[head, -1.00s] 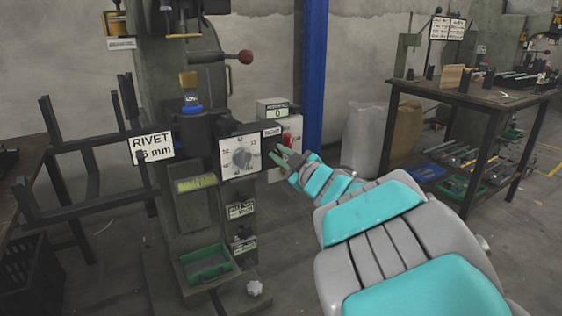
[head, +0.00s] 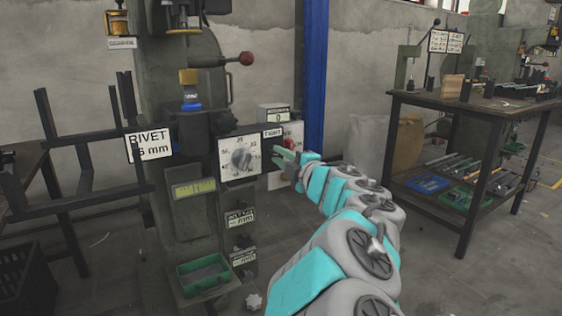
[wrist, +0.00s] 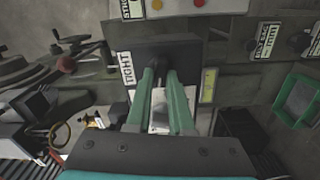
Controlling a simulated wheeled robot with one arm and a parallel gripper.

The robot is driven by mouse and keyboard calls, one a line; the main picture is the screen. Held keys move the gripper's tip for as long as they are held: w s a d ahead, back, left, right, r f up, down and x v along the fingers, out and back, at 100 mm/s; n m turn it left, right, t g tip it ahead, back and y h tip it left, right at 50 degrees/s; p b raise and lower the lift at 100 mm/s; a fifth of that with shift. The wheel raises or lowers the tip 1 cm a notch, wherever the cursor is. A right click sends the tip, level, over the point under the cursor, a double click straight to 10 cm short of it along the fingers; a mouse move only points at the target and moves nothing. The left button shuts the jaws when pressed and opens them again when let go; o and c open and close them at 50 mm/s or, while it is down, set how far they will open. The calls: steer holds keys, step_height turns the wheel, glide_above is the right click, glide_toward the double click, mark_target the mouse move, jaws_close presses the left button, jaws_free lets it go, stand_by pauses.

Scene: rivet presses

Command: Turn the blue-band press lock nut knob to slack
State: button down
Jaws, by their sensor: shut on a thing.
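The blue-band press (head: 180,60) stands left of centre in the head view, with a blue band (head: 191,107) around its ram. A dial plate (head: 239,157) is on its front, and a "TIGHT" label (head: 272,133) is beside it. My gripper (head: 279,156) is at the press's right side, just below that label. In the wrist view, my gripper's green fingers (wrist: 164,72) close at a dark block beside the "TIGHT" label (wrist: 126,69). They are shut on the lock nut knob, which is mostly hidden between the fingertips.
A grey box with a counter (head: 277,115) and a red switch (head: 289,143) is close behind my gripper. A green tray (head: 204,276) sits low on the press.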

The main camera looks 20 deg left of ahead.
stand_by(0.4)
steer(key=c, duration=0.8)
jaws_free()
steer(key=v, duration=0.8)
